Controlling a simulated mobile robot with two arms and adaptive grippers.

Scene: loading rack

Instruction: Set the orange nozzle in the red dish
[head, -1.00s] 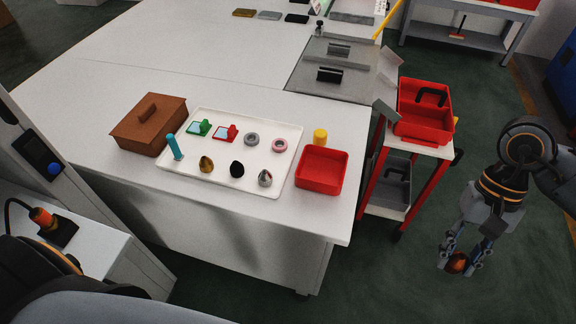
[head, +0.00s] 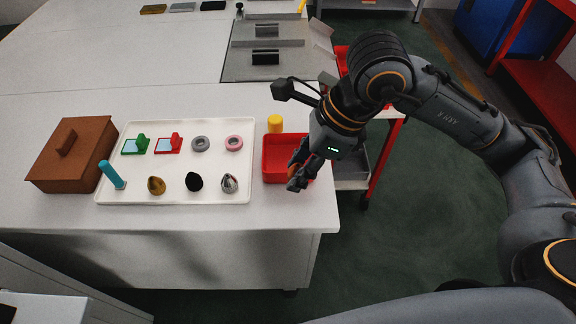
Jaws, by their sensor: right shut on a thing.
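The red dish (head: 276,155) sits near the right end of the white table. My right gripper (head: 298,180) reaches over the right part of the dish with its fingers pointing down. It is shut on the orange nozzle (head: 312,170), of which only a small orange patch shows between and behind the fingers. The gripper hides the right side of the dish. I cannot tell whether the nozzle touches the dish floor. My left gripper is not in view.
A white tray (head: 240,195) left of the dish holds gold, black and silver nozzles, two rings, green and red items and a teal cylinder. A yellow cylinder (head: 275,123) stands just behind the dish. A brown lidded box (head: 75,160) stands at the left.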

